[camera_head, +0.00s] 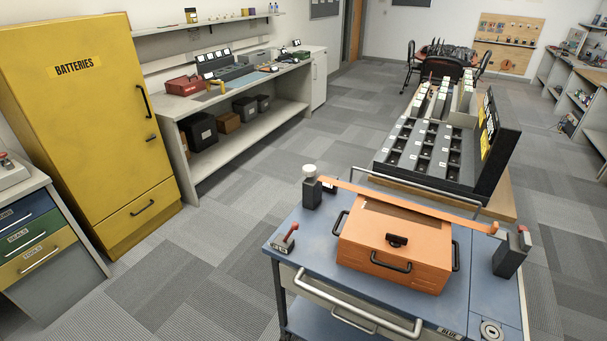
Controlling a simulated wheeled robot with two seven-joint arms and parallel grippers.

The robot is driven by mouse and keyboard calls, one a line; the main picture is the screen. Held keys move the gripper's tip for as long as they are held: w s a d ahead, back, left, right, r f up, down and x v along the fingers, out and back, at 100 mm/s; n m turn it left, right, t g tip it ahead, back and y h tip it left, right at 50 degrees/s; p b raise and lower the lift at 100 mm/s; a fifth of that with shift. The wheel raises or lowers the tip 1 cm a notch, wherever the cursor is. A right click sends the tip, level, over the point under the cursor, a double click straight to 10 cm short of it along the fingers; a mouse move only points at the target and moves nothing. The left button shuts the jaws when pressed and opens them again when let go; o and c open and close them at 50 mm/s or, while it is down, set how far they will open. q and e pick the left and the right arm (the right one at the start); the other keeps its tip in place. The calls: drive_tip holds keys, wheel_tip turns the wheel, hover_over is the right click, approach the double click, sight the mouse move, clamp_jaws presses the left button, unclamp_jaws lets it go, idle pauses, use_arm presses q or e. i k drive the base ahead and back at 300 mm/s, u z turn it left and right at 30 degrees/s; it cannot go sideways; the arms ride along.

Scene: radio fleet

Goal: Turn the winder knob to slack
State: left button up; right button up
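An orange case (394,247) with black handles and a dark latch on its front stands on a blue cart (312,258). A straight orange strap (410,202) runs over the case's back part, between two dark posts. The left post (311,192) has a round pale knob (310,170) on top, which looks like the winder knob; its turn setting cannot be read. The right post (509,256) has a red part (524,236) at its top, near the strap's end. The strap looks taut. Neither of my grippers is in view.
A small red-handled lever (287,238) sits at the cart's left edge. A grey rail (400,184) runs behind the case. A dark slotted rack (430,150) stands beyond. A yellow batteries cabinet (90,110) and workbench are left. Carpet (220,235) left of the cart is clear.

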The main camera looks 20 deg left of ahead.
sight(309, 171)
drive_tip(key=u, duration=1.4)
drive_tip(key=i, duration=0.8)
drive_tip(key=z, duration=1.4)
